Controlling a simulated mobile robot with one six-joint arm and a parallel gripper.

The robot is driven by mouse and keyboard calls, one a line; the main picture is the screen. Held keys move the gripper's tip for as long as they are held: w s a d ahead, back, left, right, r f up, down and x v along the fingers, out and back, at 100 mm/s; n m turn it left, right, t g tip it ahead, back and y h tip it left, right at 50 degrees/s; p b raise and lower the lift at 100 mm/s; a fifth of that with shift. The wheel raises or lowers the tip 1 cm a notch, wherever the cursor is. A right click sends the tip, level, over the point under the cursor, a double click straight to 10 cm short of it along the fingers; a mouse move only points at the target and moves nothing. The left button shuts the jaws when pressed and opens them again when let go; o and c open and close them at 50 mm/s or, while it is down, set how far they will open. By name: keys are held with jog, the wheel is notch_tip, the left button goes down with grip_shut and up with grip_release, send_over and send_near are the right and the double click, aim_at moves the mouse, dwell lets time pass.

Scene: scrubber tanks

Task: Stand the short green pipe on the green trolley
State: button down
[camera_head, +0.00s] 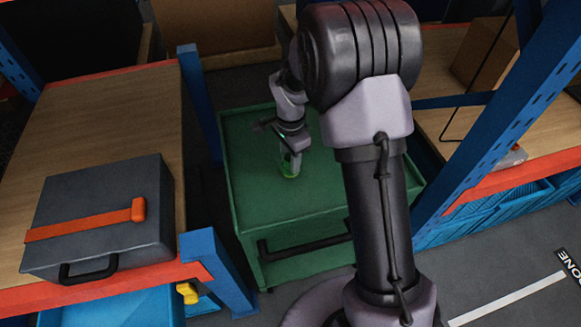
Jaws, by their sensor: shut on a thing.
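The green trolley (255,220) stands in the middle, between two racks, with a flat green top and a dark handle on its near side. My gripper (290,160) is over the left part of the trolley top, pointing down. The pipe looks roughly upright. I cannot tell whether its lower end touches the trolley top. My arm hides the right part of the trolley.
On the left rack's wooden shelf (130,110) lies a grey case (100,215) with an orange strap. Blue rack posts (200,105) stand close to the trolley's left side. Another rack with a wooden shelf (440,105) and blue crates (480,215) is at right. The visible trolley top is otherwise clear.

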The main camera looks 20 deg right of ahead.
jog(key=shift+s+f+b, duration=0.1)
jog(key=shift+f+b, duration=0.35)
jog(key=shift+f, duration=1.2)
jog(key=c, duration=1)
grip_release()
jog(key=shift+a, duration=0.1)
jog(key=shift+o, duration=0.2)
jog(key=shift+n, duration=0.3)
jog(key=r+p, duration=0.1)
jog(key=r, duration=0.2)
jog(key=r+p, duration=0.1)
jog(key=r, duration=0.3)
jog(key=r+p, duration=0.1)
jog(key=r, duration=0.3)
jog(key=shift+s+a, duration=0.1)
jog(key=shift+s, duration=0.2)
jog(key=s+a+r+n+t, duration=0.1)
jog(key=s+r+n+t, duration=0.15)
jog(key=s+r, duration=0.65)
jog(key=s+a+r+n+t+y, duration=0.1)
jog(key=s+r+n, duration=0.2)
jog(key=s, duration=0.4)
jog(key=s+a+r+n+t+y, duration=0.1)
jog(key=s+r+n, duration=0.3)
jog(key=s, duration=0.4)
jog(key=shift+a+r+t, duration=0.35)
jog(key=shift+r+t, duration=0.2)
jog(key=shift+t, duration=0.1)
jog(key=shift+f, duration=0.1)
